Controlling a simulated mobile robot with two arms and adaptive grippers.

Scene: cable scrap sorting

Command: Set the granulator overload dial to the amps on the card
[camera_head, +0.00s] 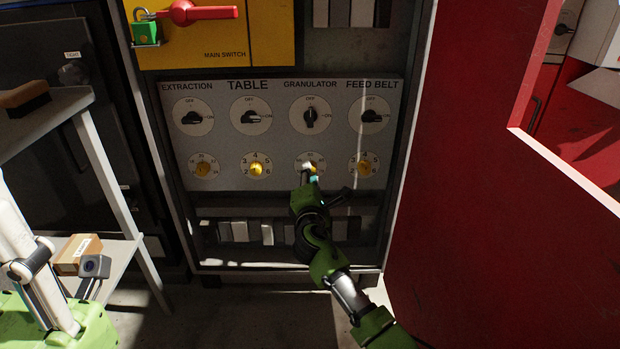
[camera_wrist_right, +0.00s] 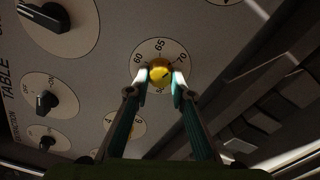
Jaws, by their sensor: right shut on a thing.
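The granulator overload dial is a yellow knob on a white round scale, under the GRANULATOR label, in the head view (camera_head: 312,167). In the right wrist view the yellow knob (camera_wrist_right: 160,72) has 60, 65 and 70 around its far side; nearer numbers are partly hidden. A dark mark shows on the knob, but its exact reading is unclear. My right gripper (camera_wrist_right: 161,80) is shut on the knob, one fingertip on each side; it also shows in the head view (camera_head: 309,174). I cannot make out a card with amps.
Other yellow dials (camera_head: 257,169) and black selectors sit on the same grey panel (camera_head: 280,142). The main switch (camera_head: 205,12) with a green padlock (camera_head: 146,32) is above. An open red door (camera_head: 470,150) stands right. A shelf (camera_head: 105,258) is at left.

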